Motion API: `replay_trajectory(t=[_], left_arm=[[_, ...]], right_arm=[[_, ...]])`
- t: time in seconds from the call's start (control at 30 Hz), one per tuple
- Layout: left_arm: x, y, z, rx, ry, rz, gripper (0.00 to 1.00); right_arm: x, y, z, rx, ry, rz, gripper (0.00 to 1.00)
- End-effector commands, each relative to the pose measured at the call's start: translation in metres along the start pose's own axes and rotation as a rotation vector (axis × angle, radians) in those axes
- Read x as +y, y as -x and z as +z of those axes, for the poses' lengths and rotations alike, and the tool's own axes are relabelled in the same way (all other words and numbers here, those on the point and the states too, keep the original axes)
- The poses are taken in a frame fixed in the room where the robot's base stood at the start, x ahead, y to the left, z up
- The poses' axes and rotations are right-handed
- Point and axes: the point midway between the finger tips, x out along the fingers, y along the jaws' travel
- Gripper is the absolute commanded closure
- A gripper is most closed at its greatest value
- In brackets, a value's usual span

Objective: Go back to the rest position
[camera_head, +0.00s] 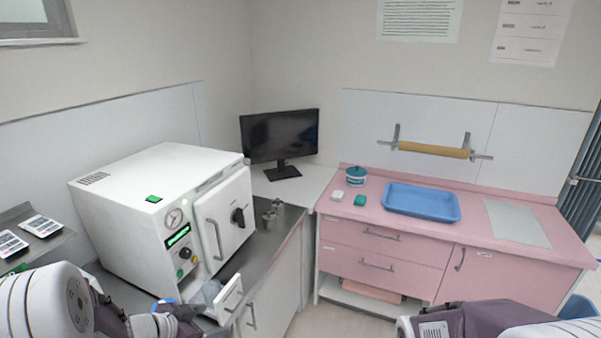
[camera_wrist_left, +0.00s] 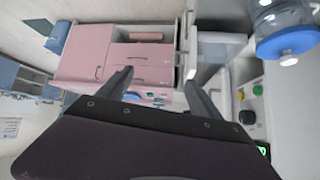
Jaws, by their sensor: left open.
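My left gripper (camera_head: 190,311) is low in the head view, in front of the white steriliser (camera_head: 150,205). In the left wrist view its two dark fingers (camera_wrist_left: 156,82) stand wide apart with nothing between them. A bottle with a blue cap (camera_wrist_left: 288,42) is at the upper right of the wrist view, beside the fingers and apart from them.
The steel counter (camera_head: 262,243) holds the steriliser and small metal canisters (camera_head: 274,212). A monitor (camera_head: 280,136) stands in the corner. The pink cabinet (camera_head: 375,232) carries a blue tray (camera_head: 422,211), a teal-lidded jar (camera_head: 355,175) and small boxes. Some floor shows between the counters.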

Motion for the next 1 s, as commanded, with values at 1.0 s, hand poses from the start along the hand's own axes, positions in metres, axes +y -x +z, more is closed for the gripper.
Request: replay_trajectory(t=[1.0], left_arm=[[0.127, 0.055, 0.078, -0.729, 0.638, -0.207, 0.26]], right_arm=[[0.0, 0.0, 0.0, 0.0, 0.0, 0.0, 0.7]])
